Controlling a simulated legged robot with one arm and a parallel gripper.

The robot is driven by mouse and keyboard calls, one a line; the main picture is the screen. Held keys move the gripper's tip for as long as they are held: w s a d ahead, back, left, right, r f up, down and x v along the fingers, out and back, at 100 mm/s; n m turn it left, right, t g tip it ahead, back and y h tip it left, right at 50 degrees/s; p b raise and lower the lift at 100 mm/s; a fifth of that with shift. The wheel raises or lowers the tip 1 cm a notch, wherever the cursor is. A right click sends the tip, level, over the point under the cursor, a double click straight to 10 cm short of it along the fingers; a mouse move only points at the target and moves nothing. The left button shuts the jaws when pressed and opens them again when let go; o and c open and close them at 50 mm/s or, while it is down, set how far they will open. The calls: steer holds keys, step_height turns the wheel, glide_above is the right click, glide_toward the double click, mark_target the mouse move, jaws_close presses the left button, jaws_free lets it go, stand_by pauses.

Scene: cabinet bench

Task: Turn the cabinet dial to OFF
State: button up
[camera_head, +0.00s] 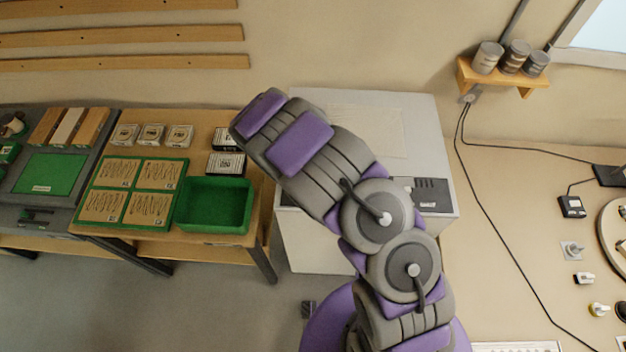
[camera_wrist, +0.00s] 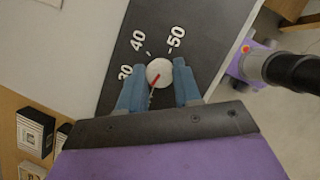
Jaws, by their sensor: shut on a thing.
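The cabinet dial (camera_wrist: 160,67) is a small white round knob with a red pointer line, on a dark panel (camera_wrist: 118,62) in the wrist view. White numbers 30, 40 and 50 and small ticks lie around its upper and left side. The red line slants toward the lower left; no OFF label shows. My gripper (camera_wrist: 158,75) has blue fingers on both sides of the dial and is shut on it. In the head view, the pale cabinet (camera_head: 425,135) stands behind my arm, which hides the dial and gripper.
Left of the cabinet, a wooden bench (camera_head: 262,190) holds a green bin (camera_head: 182,212), cards and small boxes. A dark bench with a green mat (camera_head: 50,172) stands farther left. A shelf (camera_head: 505,82) with cans and a hanging black cable (camera_head: 478,190) are at right.

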steer(key=shift+r+n+t+p, duration=0.1)
steer(key=shift+n+t+p, duration=0.45)
steer(key=shift+n, duration=0.65)
steer(key=shift+y, duration=0.3)
steer(key=o, duration=1)
steer(key=shift+w+a, duration=0.1)
steer(key=shift+w, duration=0.05)
steer(key=shift+o, duration=0.2)
steer(key=shift+s+r, duration=0.2)
steer(key=shift+r, duration=0.25)
steer(key=b+v, duration=0.1)
steer(key=v, duration=1.5)
steer(key=shift+a, duration=0.3)
steer(key=shift+w+r, duration=0.1)
